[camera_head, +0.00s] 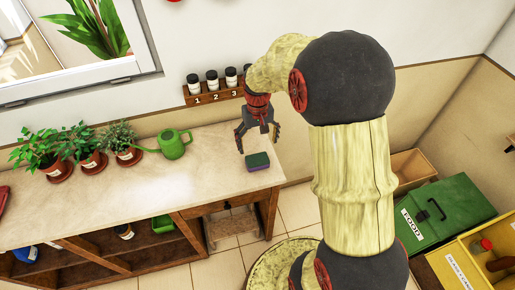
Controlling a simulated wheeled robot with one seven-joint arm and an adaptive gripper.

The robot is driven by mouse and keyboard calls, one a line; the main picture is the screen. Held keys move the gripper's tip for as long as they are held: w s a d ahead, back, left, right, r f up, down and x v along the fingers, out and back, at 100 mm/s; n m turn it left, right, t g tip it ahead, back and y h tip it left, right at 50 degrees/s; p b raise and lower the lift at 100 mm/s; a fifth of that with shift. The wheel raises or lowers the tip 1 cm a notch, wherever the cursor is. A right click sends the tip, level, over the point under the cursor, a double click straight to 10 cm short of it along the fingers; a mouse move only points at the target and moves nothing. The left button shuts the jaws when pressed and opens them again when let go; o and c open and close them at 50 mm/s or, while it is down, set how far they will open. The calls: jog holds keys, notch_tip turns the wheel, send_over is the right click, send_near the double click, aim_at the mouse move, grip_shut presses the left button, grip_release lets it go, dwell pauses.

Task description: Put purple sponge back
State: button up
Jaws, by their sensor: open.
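The purple sponge (257,166) lies flat near the right end of the light countertop (205,178). Its top looks dark green and its side purple. My gripper (257,148) is open above the sponge, its fingers pointing down and spread. The fingertips look a little behind and above the sponge, but I cannot tell the exact gap. Nothing is between the fingers that I can see.
A green watering can (174,144) and potted plants (83,158) stand to the left. Numbered jars sit on a wall rack (213,94). Open shelves (110,249) lie below the counter. A green box (443,213) and yellow crate (458,270) stand right.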

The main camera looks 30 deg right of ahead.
jog(key=s+a+r+n+t, duration=0.1)
jog(key=s+a+r, duration=0.3)
jog(key=r, duration=0.4)
jog(key=s+a+r+n+t, duration=0.1)
jog(key=s+a+r+t, duration=0.2)
jog(key=r, duration=0.4)
jog(key=s+a+r, duration=0.3)
jog(key=s, duration=0.3)
jog(key=s+a+r+n+t, duration=0.1)
jog(key=s+a+r, duration=0.1)
jog(key=s+a, duration=0.2)
jog(key=shift+s+r+t, duration=0.3)
jog(key=shift+s+r, duration=0.1)
jog(key=shift+s, duration=0.75)
jog(key=shift+f+b, duration=0.35)
